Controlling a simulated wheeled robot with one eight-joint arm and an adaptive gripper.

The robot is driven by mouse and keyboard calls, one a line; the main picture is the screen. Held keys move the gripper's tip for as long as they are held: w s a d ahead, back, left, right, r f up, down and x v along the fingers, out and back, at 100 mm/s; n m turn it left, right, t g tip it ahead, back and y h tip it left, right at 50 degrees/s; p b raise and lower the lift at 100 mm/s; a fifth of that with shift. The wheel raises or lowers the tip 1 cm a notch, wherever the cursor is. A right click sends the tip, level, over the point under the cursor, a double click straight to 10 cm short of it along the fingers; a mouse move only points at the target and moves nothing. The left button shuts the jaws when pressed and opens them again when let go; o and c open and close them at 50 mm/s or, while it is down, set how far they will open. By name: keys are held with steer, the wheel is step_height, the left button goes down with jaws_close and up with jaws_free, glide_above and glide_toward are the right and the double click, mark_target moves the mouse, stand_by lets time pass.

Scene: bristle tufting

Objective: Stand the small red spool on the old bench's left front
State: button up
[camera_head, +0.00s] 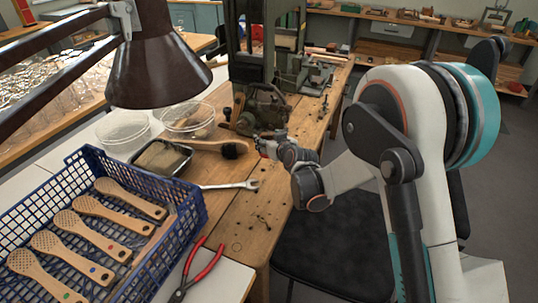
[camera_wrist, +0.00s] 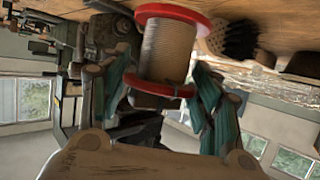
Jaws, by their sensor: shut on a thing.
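The small red spool (camera_wrist: 166,52) has red flanges and a pale wound middle. In the wrist view it sits between the teal-padded fingers of my gripper (camera_wrist: 162,82), which is shut on it. In the head view my gripper (camera_head: 264,147) is over the worn wooden old bench (camera_head: 262,208), near its right edge, just right of a dark-tipped brush. The spool is too small there to make out clearly. I cannot tell how high it is above the bench.
A wrench (camera_head: 230,186) and red-handled pliers (camera_head: 203,268) lie at the near end. A blue crate (camera_head: 188,215) of brush handles stands left, with a dark tray (camera_head: 163,158) behind it. A lamp (camera_head: 155,60) hangs above. A machine (camera_head: 262,105) stands behind my gripper. Bare wood lies nearer.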

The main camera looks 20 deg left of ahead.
steer(key=shift+f+b, duration=0.8)
steer(key=shift+f, duration=1.5)
steer(key=shift+f, duration=0.2)
steer(key=o, duration=1.1)
steer(key=shift+r, duration=0.15)
steer(key=shift+s+d+r, duration=0.2)
steer(key=p+v, duration=0.3)
steer(key=v, duration=0.8)
steer(key=shift+s+d, duration=0.15)
steer(key=shift+r, duration=0.1)
